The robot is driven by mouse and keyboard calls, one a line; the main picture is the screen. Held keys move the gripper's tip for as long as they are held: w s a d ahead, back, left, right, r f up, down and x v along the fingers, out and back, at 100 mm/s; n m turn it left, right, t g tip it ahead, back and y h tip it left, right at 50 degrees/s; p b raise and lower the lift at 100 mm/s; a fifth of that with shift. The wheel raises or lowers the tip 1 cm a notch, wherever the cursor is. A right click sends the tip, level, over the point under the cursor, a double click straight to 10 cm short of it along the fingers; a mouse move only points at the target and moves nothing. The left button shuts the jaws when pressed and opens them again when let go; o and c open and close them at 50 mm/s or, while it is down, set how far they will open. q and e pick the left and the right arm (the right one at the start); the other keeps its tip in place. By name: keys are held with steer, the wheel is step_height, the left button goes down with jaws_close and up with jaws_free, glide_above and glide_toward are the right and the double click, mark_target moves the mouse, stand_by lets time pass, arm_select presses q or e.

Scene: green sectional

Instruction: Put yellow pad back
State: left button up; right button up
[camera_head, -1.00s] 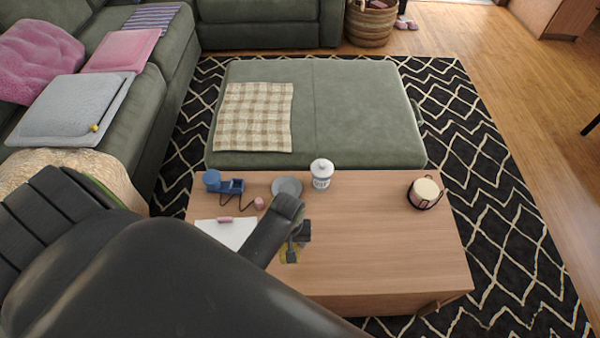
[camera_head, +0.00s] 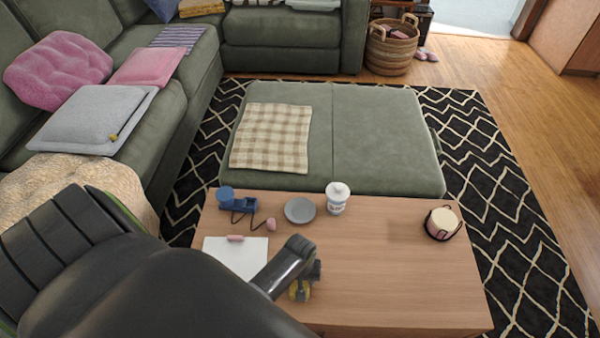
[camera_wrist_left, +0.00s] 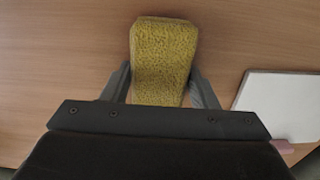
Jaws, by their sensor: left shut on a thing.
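The yellow pad (camera_wrist_left: 162,60) is a textured block between the fingers of my left gripper (camera_wrist_left: 160,90) in the left wrist view. The gripper is shut on it, over the wooden coffee table (camera_head: 390,270). I cannot tell whether the pad touches the tabletop. My right gripper is not in view.
The table's right half is mostly clear. A green ottoman (camera_head: 380,140) stands behind.

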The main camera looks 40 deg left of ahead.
arm_select(q)
steer(key=shift+f, duration=0.2)
steer(key=o, duration=1)
steer(key=shift+c, duration=0.2)
steer(key=shift+r, duration=0.55)
step_height(320, 180, up, 11)
steer(key=p, duration=0.3)
steer(key=shift+r, duration=0.15)
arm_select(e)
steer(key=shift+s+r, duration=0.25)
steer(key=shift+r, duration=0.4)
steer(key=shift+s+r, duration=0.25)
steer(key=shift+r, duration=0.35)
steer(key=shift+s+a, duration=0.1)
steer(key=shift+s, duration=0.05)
